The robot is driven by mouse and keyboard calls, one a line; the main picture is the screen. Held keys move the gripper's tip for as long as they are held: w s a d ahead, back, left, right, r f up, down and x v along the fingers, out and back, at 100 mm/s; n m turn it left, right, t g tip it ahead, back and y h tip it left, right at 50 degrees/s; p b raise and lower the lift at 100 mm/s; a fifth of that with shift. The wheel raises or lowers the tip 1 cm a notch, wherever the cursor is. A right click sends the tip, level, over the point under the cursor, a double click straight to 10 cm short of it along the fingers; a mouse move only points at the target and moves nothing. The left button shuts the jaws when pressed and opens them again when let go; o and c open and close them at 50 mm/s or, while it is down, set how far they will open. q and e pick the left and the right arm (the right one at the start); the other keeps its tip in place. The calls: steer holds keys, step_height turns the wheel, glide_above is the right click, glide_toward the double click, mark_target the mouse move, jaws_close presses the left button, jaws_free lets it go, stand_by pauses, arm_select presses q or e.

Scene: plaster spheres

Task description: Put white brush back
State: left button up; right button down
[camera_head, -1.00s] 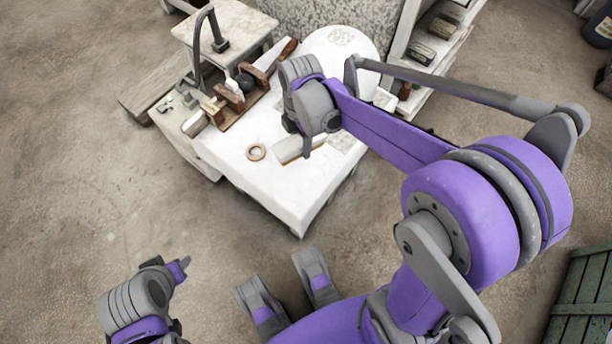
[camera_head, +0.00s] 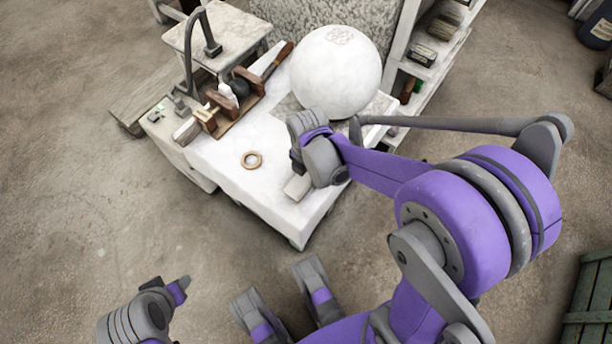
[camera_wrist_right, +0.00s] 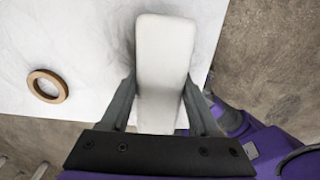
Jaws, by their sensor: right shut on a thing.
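The white brush (camera_wrist_right: 165,65), a pale oblong block, sits between the two fingers of my right gripper (camera_wrist_right: 165,105) in the right wrist view. In the head view my right gripper (camera_head: 312,165) is over the white table's right front part. The brush (camera_head: 297,187) sticks out to its lower left, partly hidden by the gripper. I cannot tell whether the brush touches the tabletop. My left gripper (camera_head: 180,288) is at the lower left, away from the table; its finger opening is not clear.
The white table (camera_head: 235,175) bears a large plaster sphere (camera_head: 335,70), a wooden ring (camera_head: 251,160) and a tool rack (camera_head: 225,120) with several tools. Shelves (camera_head: 400,90) with dark brushes (camera_head: 422,54) stand behind at the right.

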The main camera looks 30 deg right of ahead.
mark_target(307, 174)
steer(key=shift+f, duration=0.25)
steer(key=shift+c, duration=0.6)
jaws_free()
step_height(307, 174, up, 11)
steer(key=p, duration=0.3)
steer(key=shift+r+p, duration=0.1)
steer(key=shift+p, duration=0.25)
steer(key=s+a+m+t, duration=0.1)
steer(key=s+m, duration=0.4)
steer(key=m, duration=0.6)
steer(key=s+a+r+m+t, duration=0.1)
steer(key=s+a+m+t, duration=0.1)
steer(key=s+m, duration=0.4)
steer(key=m+t, duration=0.1)
steer(key=m, duration=0.4)
steer(key=shift+s+a+r+m+t, duration=0.15)
steer(key=shift+s+r+m+t, duration=0.15)
